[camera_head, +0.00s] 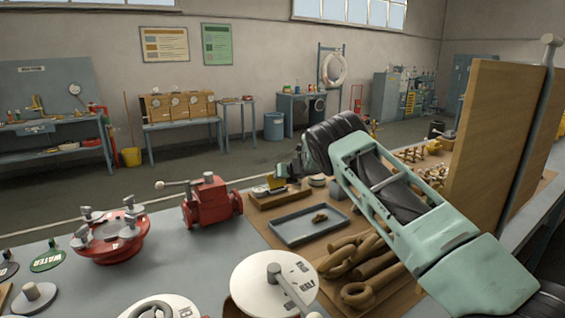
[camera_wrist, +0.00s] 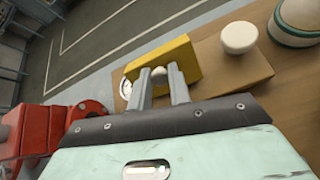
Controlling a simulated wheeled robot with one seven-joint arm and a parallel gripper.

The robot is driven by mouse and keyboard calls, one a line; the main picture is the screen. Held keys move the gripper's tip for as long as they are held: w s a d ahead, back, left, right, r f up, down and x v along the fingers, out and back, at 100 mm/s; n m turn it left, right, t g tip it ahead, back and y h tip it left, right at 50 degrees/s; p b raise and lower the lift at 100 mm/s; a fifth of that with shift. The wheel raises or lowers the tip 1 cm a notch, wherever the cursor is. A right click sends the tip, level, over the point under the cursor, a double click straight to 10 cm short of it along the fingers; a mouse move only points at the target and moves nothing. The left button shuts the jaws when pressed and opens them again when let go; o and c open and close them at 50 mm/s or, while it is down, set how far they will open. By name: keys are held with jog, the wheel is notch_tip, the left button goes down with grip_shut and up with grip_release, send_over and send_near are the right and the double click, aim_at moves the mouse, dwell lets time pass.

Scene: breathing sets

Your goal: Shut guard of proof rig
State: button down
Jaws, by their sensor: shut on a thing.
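The proof rig is a small wooden board (camera_head: 285,199) on the workbench, with a yellow guard (camera_head: 276,182) standing on it. In the wrist view the guard (camera_wrist: 182,58) is a yellow block with a small pale knob (camera_wrist: 158,71) on its near face. My gripper (camera_wrist: 160,80) has its two grey fingers on either side of this knob and is shut on it. A white round button (camera_wrist: 239,37) stands on the board to the right of the guard, uncovered. A small dial (camera_wrist: 125,88) shows at the left. In the head view my gripper (camera_head: 283,178) partly hides the guard.
A red valve (camera_head: 210,201) with a lever stands left of the rig. A tall wooden panel (camera_head: 492,140) stands at the right.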

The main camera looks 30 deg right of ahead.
jog(key=shift+w+r+g+p, duration=0.35)
jog(key=shift+g+p, duration=0.35)
jog(key=shift+p, duration=1.7)
jog(key=shift+w+f+p, duration=0.1)
jog(key=shift+f+p, duration=0.05)
jog(key=shift+p, duration=0.2)
jog(key=shift+w+f+g+p, duration=0.2)
jog(key=shift+g+p, duration=0.3)
jog(key=shift+p, duration=0.35)
jog(key=c, duration=1.3)
grip_release()
jog(key=shift+r, duration=0.1)
jog(key=b+v, duration=0.6)
jog(key=v, duration=1.1)
jog(key=shift+s+r, duration=0.1)
